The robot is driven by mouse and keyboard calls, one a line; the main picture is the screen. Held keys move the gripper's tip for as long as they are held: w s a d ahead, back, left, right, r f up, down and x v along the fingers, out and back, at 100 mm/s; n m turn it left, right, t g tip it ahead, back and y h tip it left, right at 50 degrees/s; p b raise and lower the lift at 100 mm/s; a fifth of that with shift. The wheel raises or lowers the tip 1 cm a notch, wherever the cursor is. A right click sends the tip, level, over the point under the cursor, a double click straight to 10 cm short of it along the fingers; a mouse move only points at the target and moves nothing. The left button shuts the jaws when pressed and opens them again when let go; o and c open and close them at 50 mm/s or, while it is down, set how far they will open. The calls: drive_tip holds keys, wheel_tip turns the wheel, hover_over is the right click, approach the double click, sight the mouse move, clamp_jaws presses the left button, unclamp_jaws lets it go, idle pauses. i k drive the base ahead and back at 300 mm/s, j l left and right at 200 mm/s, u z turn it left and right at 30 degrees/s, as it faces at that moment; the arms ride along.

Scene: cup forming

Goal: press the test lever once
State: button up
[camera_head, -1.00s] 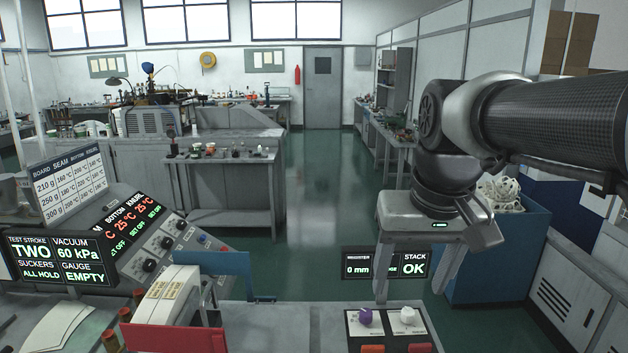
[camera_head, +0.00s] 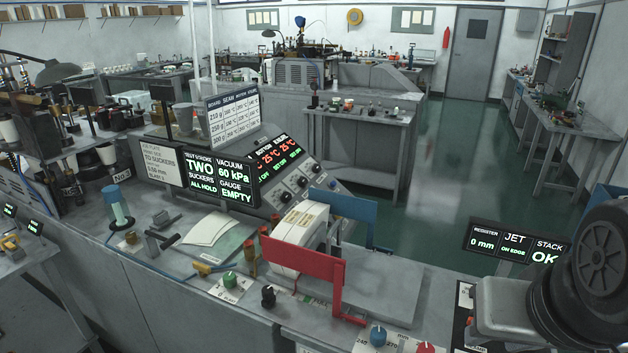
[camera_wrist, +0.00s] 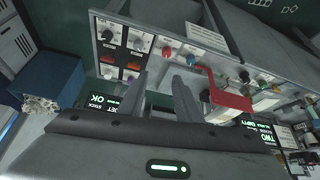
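My gripper (camera_wrist: 160,77) shows in the wrist view with its two fingers apart and nothing between them, above the bench's control panels. In the head view only its grey body (camera_head: 503,308) and part of my arm show at the lower right; the fingers are hidden. No part is labelled as the test lever. A dark T-shaped handle (camera_head: 162,240) stands on the bench left of the paper sheets, and a small brass-coloured handle (camera_head: 205,268) lies in front of them; I cannot tell which is the lever. The display (camera_head: 220,180) reads test stroke TWO, suckers ALL HOLD, gauge EMPTY.
A red guard plate (camera_head: 302,262) and a blue plate (camera_head: 342,205) stand beside a cream-coloured housing (camera_head: 300,235). Knobs, including a green one (camera_head: 230,279) and a blue one (camera_head: 378,335), line the front edge. A register display (camera_head: 515,243) stands at the right.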

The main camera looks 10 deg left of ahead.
sight(167, 242)
drive_tip(key=u, duration=0.4)
drive_tip(key=k+u, duration=0.15)
drive_tip(key=u, duration=0.7)
drive_tip(key=k+j+u, duration=0.1)
drive_tip(key=u, duration=0.3)
drive_tip(key=i+j+z, duration=0.1)
drive_tip(key=i+j, duration=0.15)
drive_tip(key=i+j+z, duration=0.15)
drive_tip(key=i+j, duration=0.15)
drive_tip(key=i+j+z, duration=0.1)
drive_tip(key=i+j, duration=0.15)
drive_tip(key=i+j+z, duration=0.15)
drive_tip(key=j, duration=0.3)
drive_tip(key=i+j+z, duration=0.1)
drive_tip(key=i+j, duration=0.2)
drive_tip(key=i+j+z, duration=0.15)
drive_tip(key=j, duration=0.3)
drive_tip(key=i+j+z, duration=0.1)
drive_tip(key=i+j, duration=0.15)
drive_tip(key=j, duration=0.15)
